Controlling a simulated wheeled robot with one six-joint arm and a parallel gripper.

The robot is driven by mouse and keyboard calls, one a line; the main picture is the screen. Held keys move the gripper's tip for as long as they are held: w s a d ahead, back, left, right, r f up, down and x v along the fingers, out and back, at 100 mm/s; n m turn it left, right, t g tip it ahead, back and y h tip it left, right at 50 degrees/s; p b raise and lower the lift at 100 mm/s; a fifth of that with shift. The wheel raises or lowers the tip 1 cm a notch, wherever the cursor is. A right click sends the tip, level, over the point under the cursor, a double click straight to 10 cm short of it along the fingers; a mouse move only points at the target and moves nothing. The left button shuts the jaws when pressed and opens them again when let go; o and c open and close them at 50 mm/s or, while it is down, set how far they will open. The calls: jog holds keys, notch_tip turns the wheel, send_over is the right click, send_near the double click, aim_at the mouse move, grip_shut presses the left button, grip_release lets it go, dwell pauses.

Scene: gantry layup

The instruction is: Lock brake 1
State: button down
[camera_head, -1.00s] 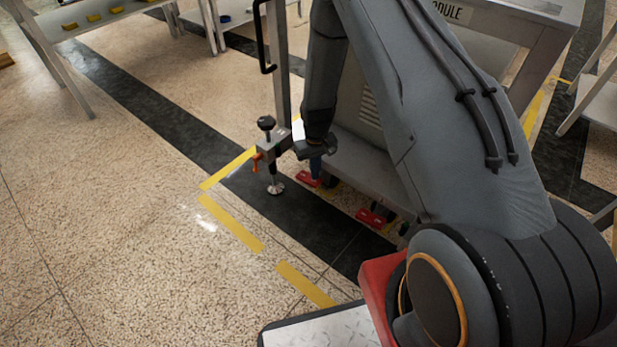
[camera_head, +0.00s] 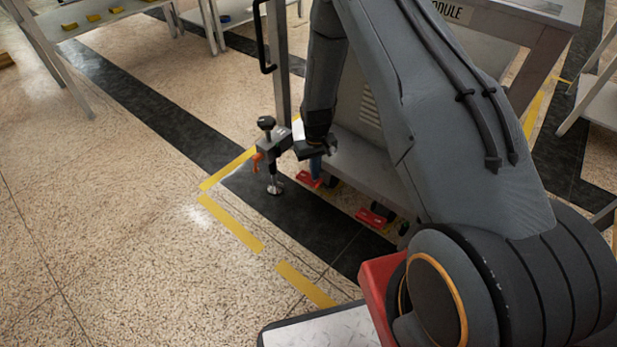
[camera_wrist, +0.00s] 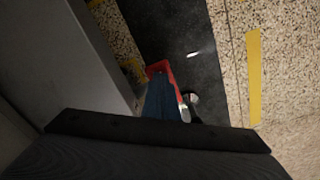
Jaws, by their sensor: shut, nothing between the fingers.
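Two red brake pedals show low at the cart's base in the head view: one (camera_head: 309,180) just below my gripper, one (camera_head: 371,217) further right. No number is readable on either, so I cannot tell which is brake 1. My gripper (camera_head: 316,166) has blue fingers, pressed together and pointing down at the left pedal. In the wrist view the shut blue fingers (camera_wrist: 163,106) overlap the red pedal (camera_wrist: 159,67) and hide much of it. I cannot tell whether they touch it.
A grey cart (camera_head: 368,165) stands beside my arm. A levelling foot (camera_head: 275,187) with a black knob and orange lever stands just left of my gripper. Yellow tape (camera_head: 231,223) marks the floor. Open floor lies to the left.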

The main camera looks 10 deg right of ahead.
jog(key=shift+f+b, duration=0.3)
jog(key=shift+f, duration=0.5)
dwell(0.4)
jog(key=shift+r, duration=0.1)
jog(key=shift+r+p, duration=2.45)
jog(key=shift+r, duration=1.05)
